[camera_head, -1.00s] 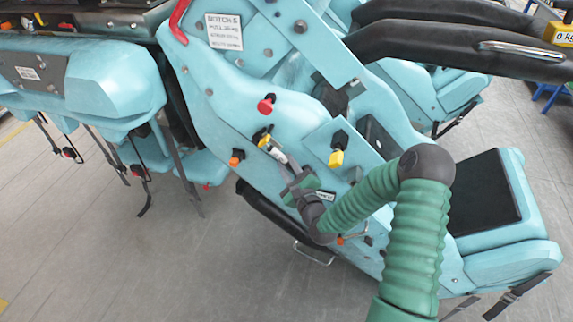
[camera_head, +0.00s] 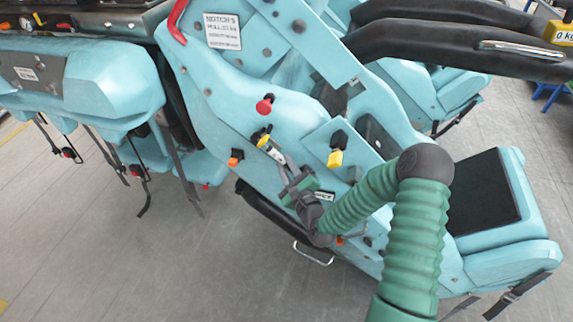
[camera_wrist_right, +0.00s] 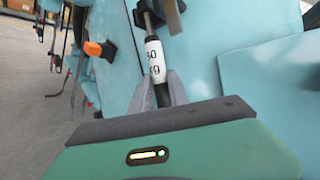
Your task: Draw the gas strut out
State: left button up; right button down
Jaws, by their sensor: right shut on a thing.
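The gas strut (camera_wrist_right: 154,58) is a slim cylinder with a white label marked in kg and a dark rod at its upper end. It runs along the turquoise side panel of the coaster car. My right gripper (camera_wrist_right: 164,92) is shut on the strut's lower part, with its two grey fingers on either side. In the head view the strut (camera_head: 275,154) shows as a small light and dark piece just above my right gripper (camera_head: 286,167), below a yellow fitting. The strut's lower end is hidden by the gripper. My left gripper is not in view.
Around the strut on the panel are a red knob (camera_head: 265,105), an orange knob (camera_head: 235,158) and a yellow block (camera_head: 335,159). A metal handle (camera_head: 313,256) sits below. Straps hang from the seats at left. Open floor (camera_head: 150,260) lies in front.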

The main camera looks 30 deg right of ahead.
jog(key=shift+s+a+r, duration=0.1)
jog(key=shift+s+a, duration=0.65)
jog(key=shift+a, duration=0.2)
jog(key=shift+s+a, duration=0.7)
jog(key=shift+a, duration=0.25)
jog(key=s+a, duration=0.4)
jog(key=shift+a, duration=0.3)
